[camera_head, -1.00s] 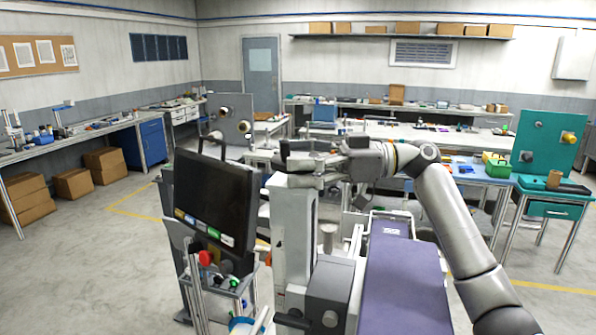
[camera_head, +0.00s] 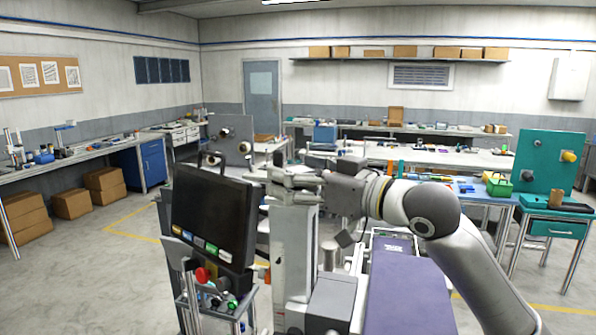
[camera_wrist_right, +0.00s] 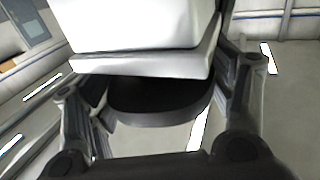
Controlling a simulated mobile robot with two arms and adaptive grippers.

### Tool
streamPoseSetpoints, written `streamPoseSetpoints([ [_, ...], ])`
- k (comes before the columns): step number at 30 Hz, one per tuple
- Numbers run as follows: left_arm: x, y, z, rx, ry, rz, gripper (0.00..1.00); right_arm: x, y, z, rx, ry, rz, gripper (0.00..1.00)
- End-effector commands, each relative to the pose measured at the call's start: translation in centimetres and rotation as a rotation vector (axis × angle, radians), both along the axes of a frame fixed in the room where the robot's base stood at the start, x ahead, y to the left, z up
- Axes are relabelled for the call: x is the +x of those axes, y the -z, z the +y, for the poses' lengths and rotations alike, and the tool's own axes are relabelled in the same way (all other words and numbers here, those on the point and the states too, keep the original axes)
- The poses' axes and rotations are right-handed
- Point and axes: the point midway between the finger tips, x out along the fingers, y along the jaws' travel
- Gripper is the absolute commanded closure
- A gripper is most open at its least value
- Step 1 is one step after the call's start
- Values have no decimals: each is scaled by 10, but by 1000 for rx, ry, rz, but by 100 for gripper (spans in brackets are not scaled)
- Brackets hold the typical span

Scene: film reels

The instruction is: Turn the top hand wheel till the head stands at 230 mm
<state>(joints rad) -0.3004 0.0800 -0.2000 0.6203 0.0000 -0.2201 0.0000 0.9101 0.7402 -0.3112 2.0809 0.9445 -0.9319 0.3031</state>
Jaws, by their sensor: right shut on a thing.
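The machine's light column (camera_head: 293,255) stands in the middle of the head view, with the top hand wheel at its upper end. My right gripper (camera_head: 290,180) is at the column top and largely covers the wheel there. In the right wrist view the dark round hand wheel (camera_wrist_right: 160,108) lies between my two fingers, below a white block (camera_wrist_right: 140,30). The gripper (camera_wrist_right: 155,110) is shut on the wheel. I cannot read any head height in these frames. My left gripper is not in view.
A dark monitor (camera_head: 213,210) with coloured buttons and a red knob stands close left of the column. A purple-covered bed (camera_head: 405,285) extends at right. A bench with a green panel (camera_head: 545,160) is farther right. Open floor lies at left.

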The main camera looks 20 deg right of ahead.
Motion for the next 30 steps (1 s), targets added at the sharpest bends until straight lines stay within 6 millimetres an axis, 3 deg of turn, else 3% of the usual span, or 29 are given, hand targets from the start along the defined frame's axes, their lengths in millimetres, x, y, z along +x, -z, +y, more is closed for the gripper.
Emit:
streamPoseSetpoints([
  [12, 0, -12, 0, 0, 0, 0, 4, 0, -3, 1, 4, 179, -4, 48],
  [30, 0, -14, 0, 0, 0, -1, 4, 0, -2, 0, 4, 223, -1, 48],
])
